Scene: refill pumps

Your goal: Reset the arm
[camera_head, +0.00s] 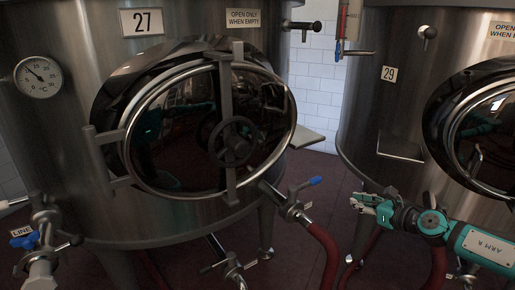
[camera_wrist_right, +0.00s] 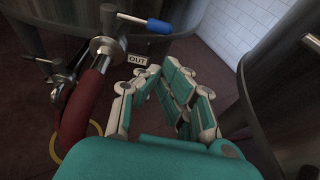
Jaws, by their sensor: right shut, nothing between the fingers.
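My right arm comes in from the right in the head view, with a teal link marked "ARM R". Its gripper (camera_head: 368,204) is in front of the gap between the two steel tanks, above the floor. In the right wrist view the right gripper's fingers (camera_wrist_right: 155,78) point away from the camera. The right gripper is shut and holds nothing. It is apart from the valve and hose to its left. My left gripper is not in view.
Tank 27 (camera_head: 70,125) has a round hatch, a gauge (camera_head: 38,77) and a blue-handled outlet valve (camera_head: 292,205) with a red hose (camera_head: 328,255). Tank 29 (camera_head: 365,110) stands at right. Dark red floor and a white tiled wall (camera_head: 315,90) show between them.

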